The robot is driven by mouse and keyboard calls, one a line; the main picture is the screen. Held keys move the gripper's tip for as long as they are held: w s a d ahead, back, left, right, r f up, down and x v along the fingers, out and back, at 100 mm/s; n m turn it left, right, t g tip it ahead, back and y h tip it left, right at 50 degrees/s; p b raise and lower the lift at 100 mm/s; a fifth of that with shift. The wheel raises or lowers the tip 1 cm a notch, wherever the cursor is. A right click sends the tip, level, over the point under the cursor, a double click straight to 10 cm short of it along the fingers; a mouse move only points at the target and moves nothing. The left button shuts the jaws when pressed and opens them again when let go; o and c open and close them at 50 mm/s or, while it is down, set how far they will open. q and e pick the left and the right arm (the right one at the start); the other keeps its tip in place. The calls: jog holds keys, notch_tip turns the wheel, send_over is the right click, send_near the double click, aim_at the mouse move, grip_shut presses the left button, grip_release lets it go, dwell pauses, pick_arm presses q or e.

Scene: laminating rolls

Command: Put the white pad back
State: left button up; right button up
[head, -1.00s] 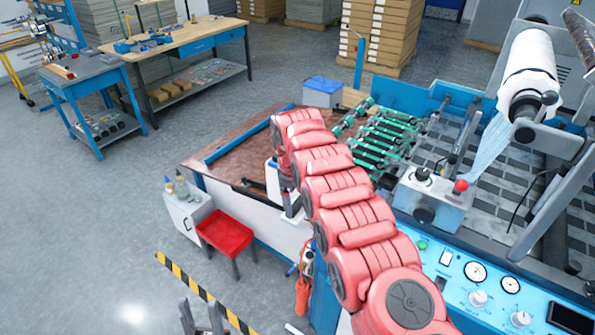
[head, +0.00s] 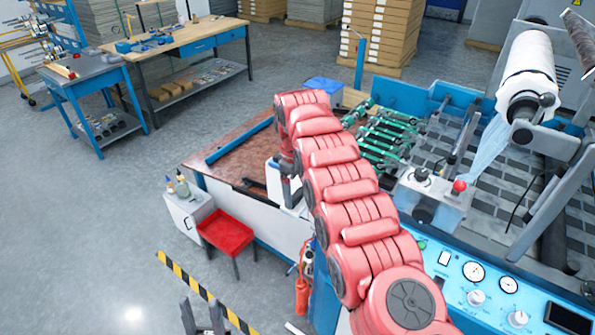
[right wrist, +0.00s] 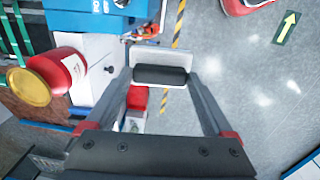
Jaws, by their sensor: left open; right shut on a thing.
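The white pad (right wrist: 142,54) is a flat white plate with a black grip bar across it, seen in the right wrist view. My right gripper (right wrist: 160,74) is shut on it, with one finger at each end of the bar. In the head view the red right arm reaches over the brown table, and its gripper is largely hidden. A white shape beside that gripper seems to be the pad (head: 273,180), upright near the table's front edge. My left gripper (head: 203,315) is open and empty at the bottom edge, over the floor.
The brown tabletop (head: 225,165) has free room left of the arm. Green rollers (head: 385,135) and the blue laminating machine (head: 475,270) stand to the right. A red tray (head: 227,232) and a small white cabinet (head: 187,215) with bottles stand in front. A red can (right wrist: 68,68) shows in the wrist view.

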jog(key=shift+d+r, duration=0.1)
jog(key=shift+r, duration=0.15)
